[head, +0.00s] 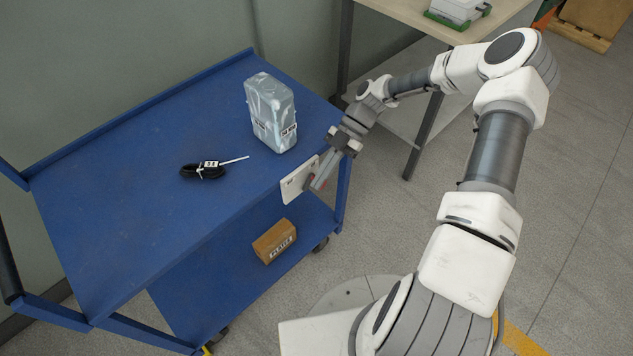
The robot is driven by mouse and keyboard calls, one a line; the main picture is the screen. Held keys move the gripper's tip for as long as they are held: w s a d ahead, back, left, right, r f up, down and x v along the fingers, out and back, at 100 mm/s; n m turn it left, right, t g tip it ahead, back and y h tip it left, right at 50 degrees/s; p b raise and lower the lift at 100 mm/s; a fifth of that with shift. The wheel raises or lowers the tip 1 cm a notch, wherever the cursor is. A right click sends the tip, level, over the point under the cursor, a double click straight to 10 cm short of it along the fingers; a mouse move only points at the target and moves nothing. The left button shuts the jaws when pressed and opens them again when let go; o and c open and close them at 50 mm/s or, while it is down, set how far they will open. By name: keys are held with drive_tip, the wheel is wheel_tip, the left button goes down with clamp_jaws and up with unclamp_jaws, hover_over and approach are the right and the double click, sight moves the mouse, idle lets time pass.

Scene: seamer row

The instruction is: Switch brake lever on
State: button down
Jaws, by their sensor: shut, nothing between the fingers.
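A blue two-shelf cart (120,215) stands at the left. A white plate (293,187) is at its right front edge, with a small red part (309,183) beside it that may belong to the brake lever. The lever's shape and position cannot be made out, as my gripper covers much of this spot. My gripper (318,183) is shut and empty. Its fingers point down just in front of the plate's right side; whether they touch the plate or the red part cannot be told.
On the cart's top are a wrapped clear pack (270,112) and a coiled black cable (203,171) with a tag. A brown box (274,242) sits on the lower shelf. A workbench (405,10) with a green-and-white container (457,12) stands behind. Floor at right is open.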

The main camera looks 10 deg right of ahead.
drive_tip(key=shift+w+d+f+b, duration=0.15)
drive_tip(key=shift+w+d+b, duration=0.05)
drive_tip(key=shift+d+b, duration=0.1)
drive_tip(key=shift+w+d, duration=0.1)
idle(0.4)
